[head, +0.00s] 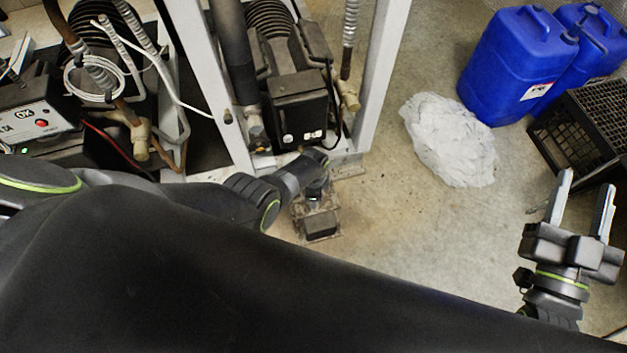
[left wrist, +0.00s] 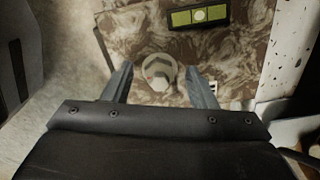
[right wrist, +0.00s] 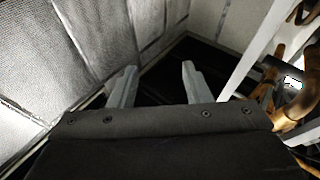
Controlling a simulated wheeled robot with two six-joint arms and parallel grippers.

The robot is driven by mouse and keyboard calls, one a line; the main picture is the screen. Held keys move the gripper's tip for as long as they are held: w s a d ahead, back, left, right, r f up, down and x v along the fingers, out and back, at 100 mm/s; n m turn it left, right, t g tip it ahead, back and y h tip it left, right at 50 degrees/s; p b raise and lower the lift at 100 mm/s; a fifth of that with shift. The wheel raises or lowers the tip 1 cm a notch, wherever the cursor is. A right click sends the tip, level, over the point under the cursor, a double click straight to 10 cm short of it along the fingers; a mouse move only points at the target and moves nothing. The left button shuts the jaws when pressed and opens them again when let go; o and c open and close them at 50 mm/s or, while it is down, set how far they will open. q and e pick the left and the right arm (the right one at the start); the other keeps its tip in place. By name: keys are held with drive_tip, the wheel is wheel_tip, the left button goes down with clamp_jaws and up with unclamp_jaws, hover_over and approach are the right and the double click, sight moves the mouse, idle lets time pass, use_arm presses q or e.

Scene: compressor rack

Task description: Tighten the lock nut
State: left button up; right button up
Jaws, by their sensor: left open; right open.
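A pale round fitting (left wrist: 160,74) with a dark angular mark and a small red spot shows in the left wrist view, on a mottled brown-and-grey panel (left wrist: 215,52). It looks like the lock nut, though its shape is not clear. My left gripper (left wrist: 159,68) is open, one finger on each side of the fitting; I cannot tell if they touch it. In the head view, the left arm reaches down by the rack foot, and its wrist hides the fitting. My right gripper (head: 586,181) is open and empty at the far right, above the floor.
The white rack frame (head: 380,75) with a dark compressor (head: 300,105) stands beyond the left wrist. Blue canisters (head: 515,68), a black crate (head: 590,125) and a crumpled pale sheet (head: 448,140) are on the right. Floor between the grippers is clear.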

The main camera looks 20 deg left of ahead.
use_arm(q)
drive_tip(key=shift+r+p, duration=0.5)
drive_tip(key=shift+r, duration=0.15)
drive_tip(key=shift+r+p, duration=0.55)
drive_tip(key=shift+r, duration=0.1)
drive_tip(key=shift+r+p, duration=0.8)
drive_tip(key=shift+r, duration=0.1)
drive_tip(key=shift+r+p, duration=0.6)
drive_tip(key=shift+r, duration=0.15)
wheel_tip(320, 180, up, 11)
drive_tip(key=p, duration=0.7)
drive_tip(key=shift+r+p, duration=0.2)
drive_tip(key=shift+p, duration=0.2)
use_arm(e)
drive_tip(key=s+f+g, duration=0.5)
drive_tip(key=f+g, duration=0.2)
drive_tip(key=f, duration=0.4)
drive_tip(key=s+f+m+g+y, duration=0.1)
drive_tip(key=s+f+g, duration=0.5)
drive_tip(key=f, duration=0.5)
drive_tip(key=s+f+g, duration=0.6)
drive_tip(key=f+g, duration=0.1)
drive_tip(key=f, duration=0.4)
drive_tip(key=shift+s+f+m+g, duration=0.15)
drive_tip(key=shift+f+m+g, duration=0.15)
drive_tip(key=shift+f+g, duration=0.1)
